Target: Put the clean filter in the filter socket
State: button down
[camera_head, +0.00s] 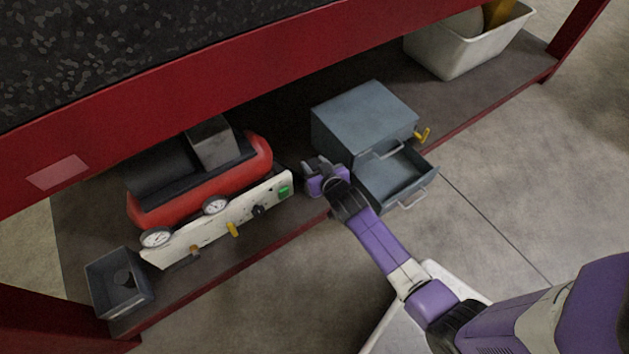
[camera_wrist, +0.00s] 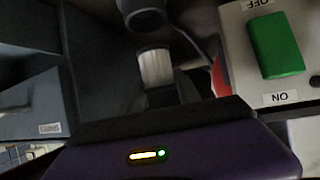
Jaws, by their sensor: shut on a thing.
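The clean filter (camera_wrist: 156,68) is a small white ribbed cylinder in the wrist view. My gripper (camera_wrist: 165,92) is shut on it, and it stands out beyond the dark fingers. In the head view my gripper (camera_head: 313,168) is between the compressor and the grey drawer cabinet; the filter cannot be made out there. A dark round fitting (camera_wrist: 142,14), which looks like the filter socket, is just beyond the filter's end in the wrist view. I cannot tell whether they touch. The red compressor (camera_head: 255,150) carries a pale panel with a green switch (camera_head: 284,191).
The grey cabinet (camera_head: 362,112) has an open drawer (camera_head: 411,193) close to my arm. A grey bin (camera_head: 103,292) with a dark object inside stands at the left shelf end. A white tub (camera_head: 455,60) stands at the far right. The red table edge is overhead.

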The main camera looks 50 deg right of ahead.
jog(key=shift+f+b, duration=1.45)
jog(key=shift+f, duration=1.65)
jog(key=shift+f, duration=0.15)
jog(key=c, duration=0.9)
grip_release()
jog(key=shift+o, duration=0.2)
jog(key=shift+r, duration=0.25)
jog(key=s+a+r+n+t+y+p, duration=0.1)
jog(key=s+a+r, duration=0.4)
jog(key=s, duration=0.2)
jog(key=s+a+r+n+y+p, duration=0.1)
jog(key=s+a+r+p, duration=0.1)
jog(key=s+a+r, duration=0.35)
jog(key=s+a+r+n+t+y+p, duration=0.1)
jog(key=s+a+r, duration=0.3)
jog(key=s, duration=0.5)
jog(key=s+a+r+n+t+y, duration=0.1)
jog(key=s+a+r, duration=0.3)
jog(key=r, duration=0.5)
jog(key=s+a+r+n+t+y, duration=0.1)
jog(key=s+a+r, duration=0.3)
jog(key=r, duration=0.5)
jog(key=shift+s+y, duration=0.3)
jog(key=shift+s, duration=0.7)
